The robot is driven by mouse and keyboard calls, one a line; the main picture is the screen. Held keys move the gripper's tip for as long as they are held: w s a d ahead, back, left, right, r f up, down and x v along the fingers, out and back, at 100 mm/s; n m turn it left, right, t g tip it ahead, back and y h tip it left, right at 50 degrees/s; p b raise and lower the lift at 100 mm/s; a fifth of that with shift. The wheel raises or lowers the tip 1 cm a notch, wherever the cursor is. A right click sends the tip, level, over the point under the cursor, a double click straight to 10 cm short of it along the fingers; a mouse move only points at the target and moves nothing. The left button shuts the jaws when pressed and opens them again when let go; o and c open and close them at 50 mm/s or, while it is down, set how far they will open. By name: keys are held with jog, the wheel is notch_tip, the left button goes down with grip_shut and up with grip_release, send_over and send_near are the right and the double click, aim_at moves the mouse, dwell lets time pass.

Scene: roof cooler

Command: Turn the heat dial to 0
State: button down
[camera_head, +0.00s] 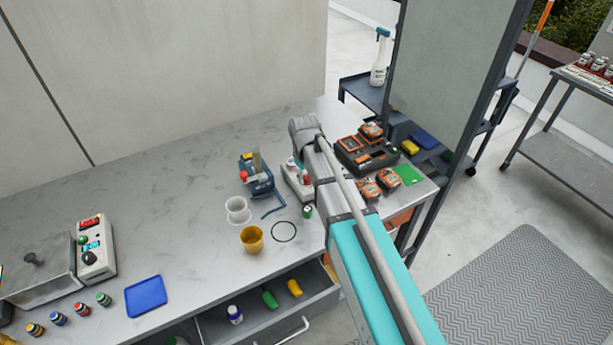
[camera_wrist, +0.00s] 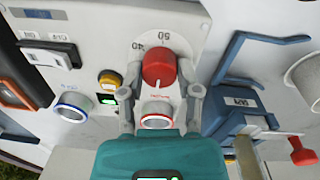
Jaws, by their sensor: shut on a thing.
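The heat dial is a red round knob (camera_wrist: 159,68) on a white panel (camera_wrist: 205,30), seen close in the wrist view. A scale plate around it shows 40 and 50 at its upper edge; the rest is largely covered. A pale line is on the lower part of the knob, but I cannot tell exactly which mark it meets. My gripper (camera_wrist: 161,82) has one finger on each side of the knob and is shut on it. In the head view the white device (camera_head: 294,184) is partly hidden behind my arm.
A blue stand (camera_wrist: 238,105) is close to the right of the panel, with a white cup (camera_wrist: 305,80) beyond it. Buttons and switches lie left of the dial. An orange-and-black tool case (camera_head: 362,160) stands right of my arm. The drawer (camera_head: 262,318) is open.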

jog(key=shift+s, duration=0.1)
jog(key=shift+d, duration=0.1)
dwell(0.3)
jog(key=shift+c, duration=1.5)
grip_release()
jog(key=shift+m, duration=0.3)
